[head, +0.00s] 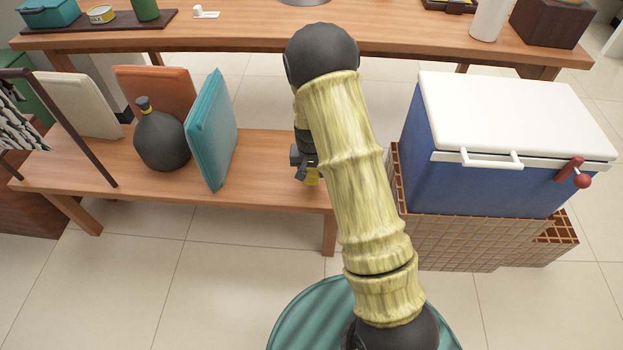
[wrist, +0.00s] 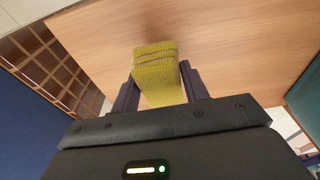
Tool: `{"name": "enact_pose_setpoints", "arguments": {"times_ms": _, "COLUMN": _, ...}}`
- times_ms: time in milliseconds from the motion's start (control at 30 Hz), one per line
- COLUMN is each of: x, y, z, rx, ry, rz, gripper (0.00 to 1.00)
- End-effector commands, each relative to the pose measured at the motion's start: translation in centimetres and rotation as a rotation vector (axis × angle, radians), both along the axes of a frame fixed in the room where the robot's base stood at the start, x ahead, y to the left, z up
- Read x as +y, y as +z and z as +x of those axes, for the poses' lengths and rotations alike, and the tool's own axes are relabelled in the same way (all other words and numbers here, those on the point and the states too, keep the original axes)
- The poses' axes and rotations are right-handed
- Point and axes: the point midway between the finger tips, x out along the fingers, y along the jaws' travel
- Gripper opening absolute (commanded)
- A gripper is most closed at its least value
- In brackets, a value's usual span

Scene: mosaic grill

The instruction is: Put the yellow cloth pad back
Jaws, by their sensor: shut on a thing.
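My gripper (wrist: 158,88) is shut on the yellow cloth pad (wrist: 156,75), which sits between the two dark fingers in the wrist view. The pad is ribbed and looks folded or layered. Beyond its far end in the wrist view is the wooden bench top (wrist: 215,45). In the head view the yellow pad (head: 312,177) shows only as a small patch below my gripper, over the right part of the low wooden bench (head: 265,165). My arm hides much of this area. I cannot tell whether the pad touches the bench.
A blue cooler with a white lid (head: 490,180) stands on a tiled block (head: 455,240) to the right. A teal panel (head: 212,130), a dark round bottle (head: 162,142) and an orange cushion (head: 155,88) stand on the bench's left. A long table (head: 230,40) runs behind.

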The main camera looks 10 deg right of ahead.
Motion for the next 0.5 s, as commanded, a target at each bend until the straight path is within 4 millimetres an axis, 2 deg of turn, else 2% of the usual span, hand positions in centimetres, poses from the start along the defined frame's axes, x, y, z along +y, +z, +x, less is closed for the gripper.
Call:
{"name": "enact_pose_setpoints", "arguments": {"times_ms": 67, "x": 0.0, "y": -0.4, "z": 0.0, "rx": 0.001, "ry": 0.0, "rz": 0.0, "gripper": 0.23}}
{"name": "enact_pose_setpoints", "arguments": {"times_ms": 300, "x": 0.0, "y": -3.6, "z": 0.0, "rx": 0.002, "ry": 0.001, "rz": 0.0, "gripper": 0.23}}
{"name": "enact_pose_setpoints", "arguments": {"times_ms": 500, "x": 0.0, "y": -3.7, "z": 0.0, "rx": 0.0, "ry": 0.001, "rz": 0.0, "gripper": 0.23}}
